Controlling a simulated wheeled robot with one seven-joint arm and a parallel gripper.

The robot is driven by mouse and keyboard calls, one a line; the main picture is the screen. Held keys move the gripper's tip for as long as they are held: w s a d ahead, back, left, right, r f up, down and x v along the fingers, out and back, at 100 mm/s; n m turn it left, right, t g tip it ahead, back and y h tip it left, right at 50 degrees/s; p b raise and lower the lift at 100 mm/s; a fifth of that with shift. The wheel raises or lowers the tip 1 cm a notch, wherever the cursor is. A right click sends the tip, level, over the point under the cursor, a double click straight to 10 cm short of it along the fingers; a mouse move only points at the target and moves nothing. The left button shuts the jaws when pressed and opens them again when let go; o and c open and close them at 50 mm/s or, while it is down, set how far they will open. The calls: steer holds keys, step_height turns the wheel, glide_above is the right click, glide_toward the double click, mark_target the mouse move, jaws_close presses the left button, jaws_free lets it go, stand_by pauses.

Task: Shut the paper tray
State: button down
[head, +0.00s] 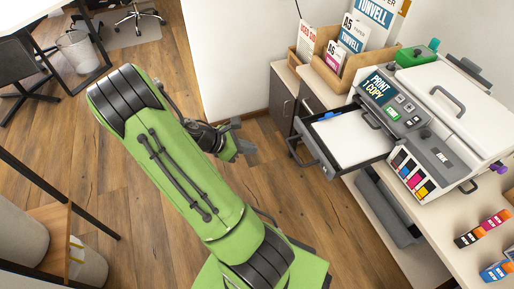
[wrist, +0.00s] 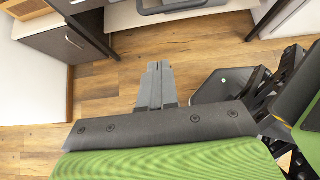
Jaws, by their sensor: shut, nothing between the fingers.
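The paper tray (head: 352,137) sticks out of the left side of the white printer (head: 456,105) in the head view. It is open, with white paper in it, and its grey front has a loop handle (head: 301,153). My gripper (head: 248,152) is to the left of the tray front, apart from it, over the floor. In the wrist view my gripper's fingers (wrist: 158,70) are together and empty. A grey loop handle (wrist: 170,9), seemingly the tray's, is cut off at the top of the wrist view.
The printer stands on a light counter (head: 425,250) with ink boxes (head: 483,228) at its right. A grey cabinet (head: 283,97) and paper holders (head: 345,60) are behind the tray. A grey part (head: 388,207) lies below the tray. Wooden floor is clear around my gripper.

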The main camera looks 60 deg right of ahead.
steer(key=s+d+f+b, duration=0.4)
steer(key=s+d+f, duration=0.1)
steer(key=s+d, duration=0.2)
steer(key=shift+d, duration=0.55)
steer(key=shift+r, duration=0.1)
